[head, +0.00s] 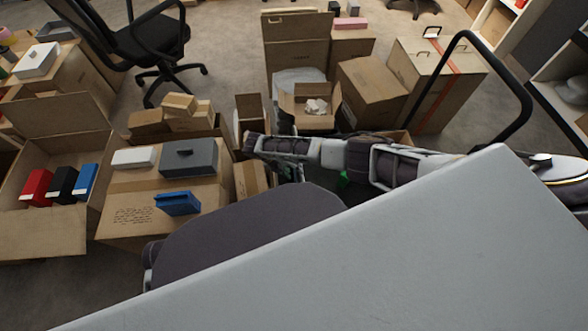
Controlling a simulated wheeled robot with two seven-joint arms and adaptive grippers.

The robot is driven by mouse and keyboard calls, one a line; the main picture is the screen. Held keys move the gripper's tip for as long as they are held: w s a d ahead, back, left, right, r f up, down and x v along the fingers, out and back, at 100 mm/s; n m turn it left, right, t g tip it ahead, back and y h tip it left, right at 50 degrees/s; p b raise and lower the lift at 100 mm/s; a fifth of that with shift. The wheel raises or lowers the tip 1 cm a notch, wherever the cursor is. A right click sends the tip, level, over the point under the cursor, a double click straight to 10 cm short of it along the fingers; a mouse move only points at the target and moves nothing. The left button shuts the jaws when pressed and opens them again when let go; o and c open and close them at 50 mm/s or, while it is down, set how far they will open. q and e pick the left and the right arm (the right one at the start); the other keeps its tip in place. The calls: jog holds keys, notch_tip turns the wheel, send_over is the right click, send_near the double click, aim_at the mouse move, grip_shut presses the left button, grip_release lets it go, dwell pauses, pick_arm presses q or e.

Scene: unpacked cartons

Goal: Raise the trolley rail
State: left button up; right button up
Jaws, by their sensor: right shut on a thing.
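The trolley rail (466,34) is a black tubular loop standing up at the right in the head view. Its lower ends pass out of sight behind my right arm and my pale body. My right arm reaches across the middle, and my right gripper (284,164) is at its left end, dark and partly hidden. It is shut, but its grip is too small and covered to see clearly. The trolley's base is hidden behind my arm and body. My left gripper does not show.
Closed cartons (440,75) stand behind the rail. An open carton with crumpled paper (316,106) lies beyond my right arm. At left are a carton bearing a grey box (189,158) and a blue item (177,203), and an office chair (150,40). Shelves (560,80) edge the right.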

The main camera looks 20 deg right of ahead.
jog(key=w+a+r+b, duration=0.2)
jog(key=a, duration=0.6)
jog(key=shift+w+r, duration=0.2)
jog(key=shift+r, duration=0.1)
dwell(1.0)
jog(key=shift+d, duration=0.1)
jog(key=shift+r, duration=0.1)
dwell(0.5)
jog(key=v, duration=1.1)
jog(key=shift+a+r, duration=0.25)
jog(key=shift+r, duration=0.05)
jog(key=shift+w, duration=0.1)
dwell(0.4)
